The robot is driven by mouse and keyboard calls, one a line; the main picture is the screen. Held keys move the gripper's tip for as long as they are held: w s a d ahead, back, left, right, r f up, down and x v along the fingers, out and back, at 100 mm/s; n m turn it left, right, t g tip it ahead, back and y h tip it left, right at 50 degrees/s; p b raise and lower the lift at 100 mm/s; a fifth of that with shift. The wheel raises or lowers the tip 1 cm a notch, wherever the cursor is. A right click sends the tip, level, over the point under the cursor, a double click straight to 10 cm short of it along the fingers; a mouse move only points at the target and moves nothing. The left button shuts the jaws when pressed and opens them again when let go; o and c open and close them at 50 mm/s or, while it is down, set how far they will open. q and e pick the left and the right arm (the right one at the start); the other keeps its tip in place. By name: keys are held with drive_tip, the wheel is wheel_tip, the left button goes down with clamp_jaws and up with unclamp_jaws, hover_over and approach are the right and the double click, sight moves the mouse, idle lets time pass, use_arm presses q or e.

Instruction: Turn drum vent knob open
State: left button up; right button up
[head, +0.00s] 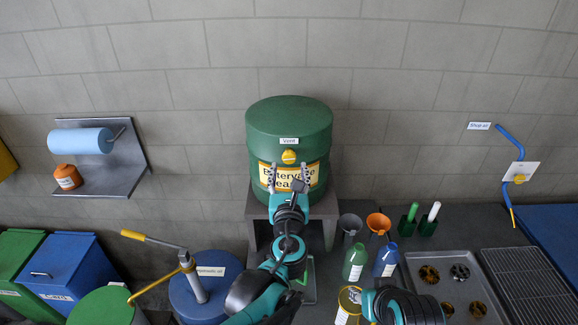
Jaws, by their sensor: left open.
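The green drum (287,119) stands on a grey stand against the back wall. Its yellow vent knob (289,156) sits on the front, just below the "Vent" label (289,141). My left gripper (288,174) is open in front of the drum's yellow label, with its fingers spread to either side a little below the knob. I cannot tell whether the fingers touch the drum. My right arm (405,307) shows at the bottom edge, and its gripper is not clearly visible.
Green (355,262) and blue (386,260) bottles, funnels (378,222) and a yellow can (349,302) stand right of my left arm. A metal tray (450,285) holds round parts. A blue drum with a hand pump (195,275) stands at the left.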

sight(289, 160)
use_arm(q)
drive_tip(key=shift+w, duration=2.35)
drive_tip(key=c, duration=1.2)
drive_tip(key=shift+o, duration=0.2)
